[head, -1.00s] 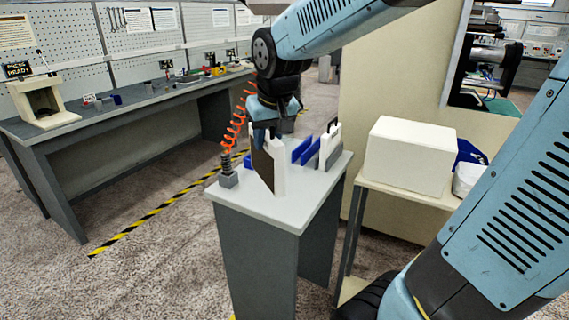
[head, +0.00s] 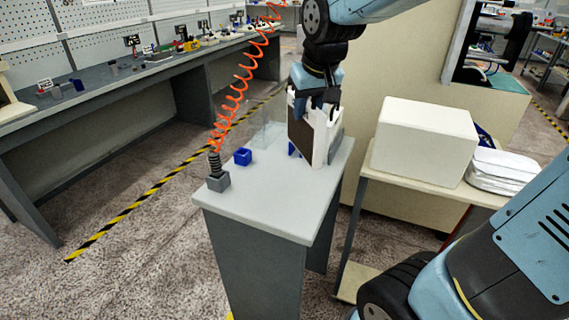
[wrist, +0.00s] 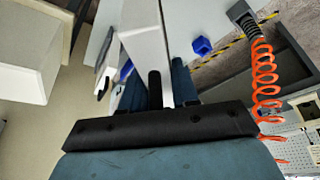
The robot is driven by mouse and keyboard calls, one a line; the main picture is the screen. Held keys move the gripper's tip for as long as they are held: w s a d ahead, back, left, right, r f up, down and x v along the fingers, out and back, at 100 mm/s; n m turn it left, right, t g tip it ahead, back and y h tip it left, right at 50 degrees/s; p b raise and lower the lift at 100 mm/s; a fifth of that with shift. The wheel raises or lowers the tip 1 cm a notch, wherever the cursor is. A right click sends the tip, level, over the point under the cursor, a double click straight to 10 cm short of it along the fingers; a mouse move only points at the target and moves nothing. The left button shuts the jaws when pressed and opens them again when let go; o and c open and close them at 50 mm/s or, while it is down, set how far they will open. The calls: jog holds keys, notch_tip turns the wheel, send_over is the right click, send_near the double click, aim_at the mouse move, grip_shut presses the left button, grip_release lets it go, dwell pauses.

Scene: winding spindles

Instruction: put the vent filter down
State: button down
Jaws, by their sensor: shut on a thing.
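The vent filter, a white frame with a dark brown face (head: 302,134), is upright in my gripper (head: 316,98) above the right part of the grey pedestal table (head: 262,195). My gripper is shut on its top edge. In the wrist view, the filter's pale edge (wrist: 143,42) runs away from my dark fingers (wrist: 168,88). Behind the filter in the head view is a grey and white slotted piece (head: 336,143), with a blue bit showing at its lower left. The filter hides most of this. I cannot tell whether the filter's lower edge touches anything.
A small blue box (head: 242,156) and a grey block with a spring post (head: 217,180) stand on the table's left, with an orange coiled hose (head: 232,98) rising from the post. A large white box (head: 424,138) stands on the shelf at right. The table's front is clear.

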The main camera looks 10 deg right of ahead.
jog(key=w+a+f, duration=0.2)
jog(key=w+f, duration=1.1)
jog(key=w, duration=0.1)
dwell(0.4)
jog(key=shift+f, duration=0.15)
jog(key=c, duration=0.8)
grip_release()
jog(key=shift+c, duration=0.2)
